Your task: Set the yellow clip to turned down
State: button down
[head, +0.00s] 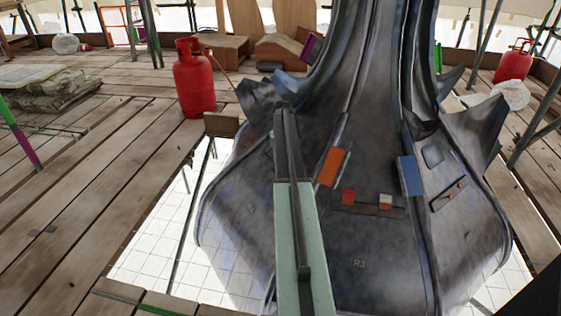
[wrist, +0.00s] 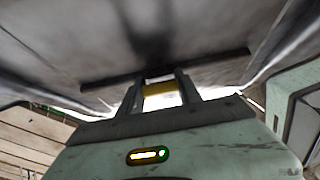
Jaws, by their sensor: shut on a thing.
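The yellow clip (wrist: 160,89) shows in the wrist view as a small yellow patch between the two fingers of my gripper (wrist: 162,94), close against the dark metal of the finial. My gripper is shut on the clip. Whether the clip is turned up or down cannot be told, as the fingers and gripper body hide most of it. In the head view, the grey finial (head: 360,240) fills the centre and right. My arm reaches up across its left part there, and the clip cannot be seen.
An orange block (head: 332,167), a blue block (head: 410,175) and a small ledge with a red piece (head: 348,196) are on the finial's face. A red gas cylinder (head: 194,80) stands on the plank floor (head: 90,200). An opening with a white grid surrounds the finial's base.

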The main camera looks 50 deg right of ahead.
jog(key=shift+w+a, duration=0.15)
jog(key=shift+w, duration=0.2)
jog(key=c, duration=0.8)
grip_release()
jog(key=shift+s, duration=0.1)
jog(key=shift+r, duration=0.15)
jog(key=r+p, duration=0.8)
jog(key=shift+d, duration=0.25)
jog(key=shift+f, duration=0.25)
